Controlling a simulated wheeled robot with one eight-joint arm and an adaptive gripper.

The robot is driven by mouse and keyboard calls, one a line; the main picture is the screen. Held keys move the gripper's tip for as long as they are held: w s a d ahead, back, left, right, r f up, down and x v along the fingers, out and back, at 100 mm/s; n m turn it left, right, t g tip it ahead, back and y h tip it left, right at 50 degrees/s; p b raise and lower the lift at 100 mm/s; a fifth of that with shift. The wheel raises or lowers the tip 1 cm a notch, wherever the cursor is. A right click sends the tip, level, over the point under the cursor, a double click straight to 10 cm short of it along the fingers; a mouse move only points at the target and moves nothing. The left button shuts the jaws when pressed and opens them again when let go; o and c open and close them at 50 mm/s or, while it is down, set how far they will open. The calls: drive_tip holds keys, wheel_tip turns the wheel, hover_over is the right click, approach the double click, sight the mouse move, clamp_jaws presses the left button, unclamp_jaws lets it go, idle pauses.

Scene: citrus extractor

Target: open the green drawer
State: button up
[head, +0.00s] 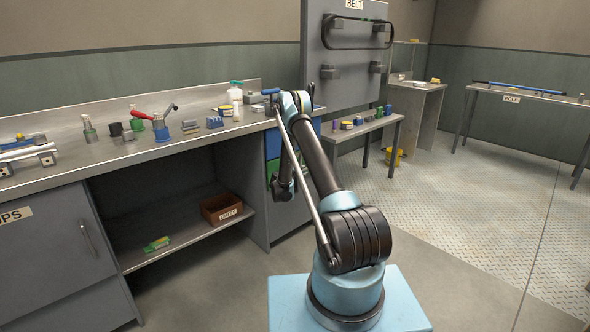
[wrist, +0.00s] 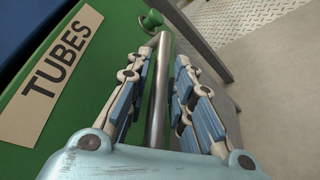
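The green drawer (wrist: 100,70) fills the left of the wrist view, with a "TUBES" label (wrist: 52,80) on its front. Its metal bar handle (wrist: 158,90) runs between the two fingers of my gripper (wrist: 166,58), and a green mount (wrist: 152,19) shows at its far end. The fingers are apart, one on each side of the bar.
The blue drawer (head: 273,143) is directly above. A workbench (head: 60,150) with tools and bottles runs left, over an open shelf with a brown bin (head: 222,208). A low table (head: 365,130) stands right of the drawers. The floor (head: 450,200) to the right is clear.

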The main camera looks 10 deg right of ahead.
clamp_jaws()
drive_tip(key=shift+d, duration=0.1)
drive_tip(key=shift+s+d, duration=0.15)
drive_tip(key=shift+s, duration=0.05)
drive_tip(key=shift+s+d, duration=1)
drive_tip(key=shift+s, duration=0.3)
drive_tip(key=shift+o, duration=1.7)
unclamp_jaws()
